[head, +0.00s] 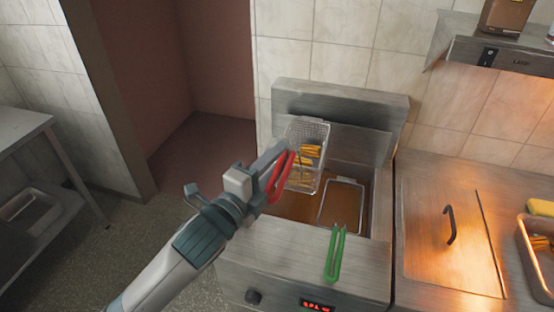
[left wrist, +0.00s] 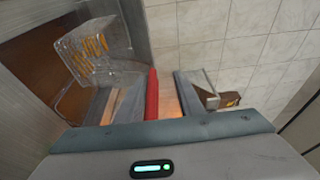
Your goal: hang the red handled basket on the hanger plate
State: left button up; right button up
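The red handled basket (head: 308,131) is a wire mesh basket holding fries, at the back left of the fryer vat. It stands higher than the other basket, its far end against the hanger plate (head: 362,146), the upright steel at the fryer's back. I cannot tell whether it is hooked there. My left gripper (head: 272,174) is at its red handle (head: 281,178). In the left wrist view the handle (left wrist: 152,94) lies against the left finger, with a gap to the right finger, so the gripper looks open around it. The basket (left wrist: 92,52) shows at upper left. My right gripper is out of view.
A second basket with a green handle (head: 335,254) sits in the vat at right. A steel counter with a lidded hatch (head: 452,236) and a tray (head: 531,262) lies right of the fryer. A shelf (head: 500,50) is above it. A steel table (head: 22,130) stands far left.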

pick_arm(q)
jog(key=shift+f, duration=0.1)
jog(key=p+v, duration=0.6)
jog(key=v, duration=1.1)
dwell(0.4)
jog(key=shift+s+a, duration=0.15)
dwell(0.4)
